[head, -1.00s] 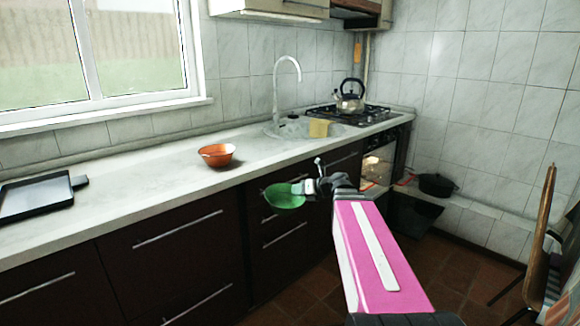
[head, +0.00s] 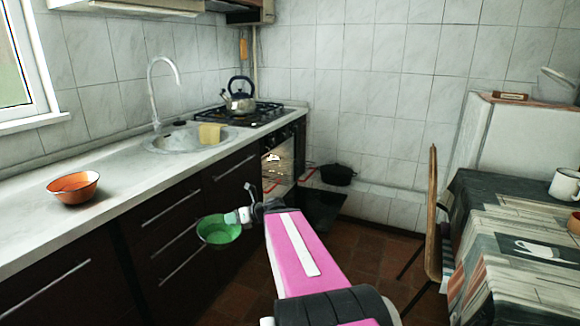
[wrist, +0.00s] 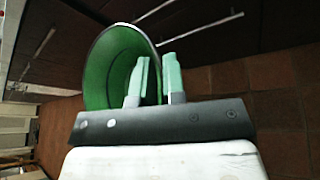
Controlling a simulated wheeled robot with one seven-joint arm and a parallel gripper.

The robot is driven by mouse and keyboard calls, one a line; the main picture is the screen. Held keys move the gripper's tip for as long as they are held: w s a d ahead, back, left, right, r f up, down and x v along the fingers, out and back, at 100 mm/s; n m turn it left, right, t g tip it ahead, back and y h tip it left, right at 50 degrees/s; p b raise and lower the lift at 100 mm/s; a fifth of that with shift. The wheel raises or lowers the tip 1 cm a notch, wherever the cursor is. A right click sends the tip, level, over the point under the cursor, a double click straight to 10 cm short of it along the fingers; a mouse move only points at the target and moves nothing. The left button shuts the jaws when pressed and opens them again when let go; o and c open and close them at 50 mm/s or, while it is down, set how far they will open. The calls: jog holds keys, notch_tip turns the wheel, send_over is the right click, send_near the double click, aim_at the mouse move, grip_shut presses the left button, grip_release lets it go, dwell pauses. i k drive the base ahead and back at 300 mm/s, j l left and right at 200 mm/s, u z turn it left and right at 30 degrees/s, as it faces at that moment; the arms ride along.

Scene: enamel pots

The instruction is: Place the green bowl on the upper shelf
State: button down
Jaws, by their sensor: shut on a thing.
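The green bowl (head: 218,232) hangs in the air in front of the dark lower cabinets in the head view. My gripper (head: 240,215) is shut on the bowl's rim, at the bowl's right side. In the wrist view, the bowl (wrist: 108,62) is tilted with its open side toward the fingers. One finger of my gripper (wrist: 155,78) is inside the rim and the other is outside. I cannot make out an upper shelf in these frames.
An orange bowl (head: 73,187) sits on the counter (head: 120,161). A kettle (head: 238,97) stands on the stove. A black pot (head: 337,174) is in the far corner. A chair (head: 432,222) and a table with a white mug (head: 564,184) are at the right. Open floor lies between.

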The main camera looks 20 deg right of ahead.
aim_at(284, 173)
jog(key=i+l+z, duration=0.15)
jog(key=i+l, duration=0.35)
jog(key=i+l+z, duration=0.15)
jog(key=i+l, duration=0.35)
jog(key=i+l+z, duration=0.2)
jog(key=i+l, duration=0.2)
jog(key=i, duration=0.25)
